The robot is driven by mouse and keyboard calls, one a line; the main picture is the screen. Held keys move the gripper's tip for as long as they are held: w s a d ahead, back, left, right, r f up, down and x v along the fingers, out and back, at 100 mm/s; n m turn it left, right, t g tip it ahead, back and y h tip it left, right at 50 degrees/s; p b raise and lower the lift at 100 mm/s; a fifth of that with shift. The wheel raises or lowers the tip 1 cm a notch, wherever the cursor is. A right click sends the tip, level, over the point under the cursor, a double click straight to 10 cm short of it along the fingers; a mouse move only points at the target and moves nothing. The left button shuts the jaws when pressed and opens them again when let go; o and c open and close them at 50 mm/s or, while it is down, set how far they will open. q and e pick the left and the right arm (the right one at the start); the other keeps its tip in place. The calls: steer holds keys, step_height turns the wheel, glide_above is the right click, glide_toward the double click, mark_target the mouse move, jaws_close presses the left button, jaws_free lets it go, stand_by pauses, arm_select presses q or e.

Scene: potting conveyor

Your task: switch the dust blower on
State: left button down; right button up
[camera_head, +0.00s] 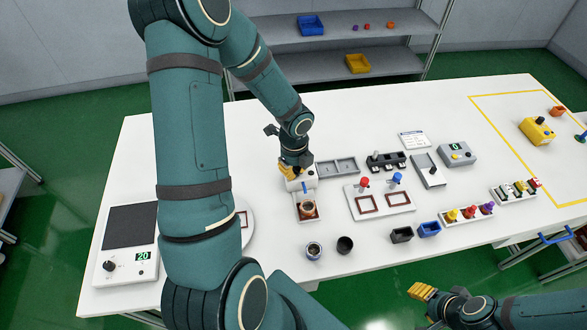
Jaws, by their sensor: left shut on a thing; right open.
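No label marks the dust blower, so I cannot tell for certain which device it is. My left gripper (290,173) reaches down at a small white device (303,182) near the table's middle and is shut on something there. The fingers hide what they hold. A small blue part (304,188) shows on the device's front. A copper-coloured round piece (307,206) sits just in front, over a dark red square on a white base. My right gripper (422,292) is open and empty, off the table's front edge at the lower right.
On the white table (420,110) are a panel with red and blue handles (381,200), a grey box with display (457,154), a yellow device (537,130), small cups (345,245) and a unit reading 20 (125,245). My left arm covers the left-centre.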

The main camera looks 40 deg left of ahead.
arm_select(q)
steer(key=shift+f, duration=0.15)
steer(key=shift+r+p, duration=0.55)
step_height(320, 180, up, 6)
steer(key=p, duration=0.5)
stand_by(0.6)
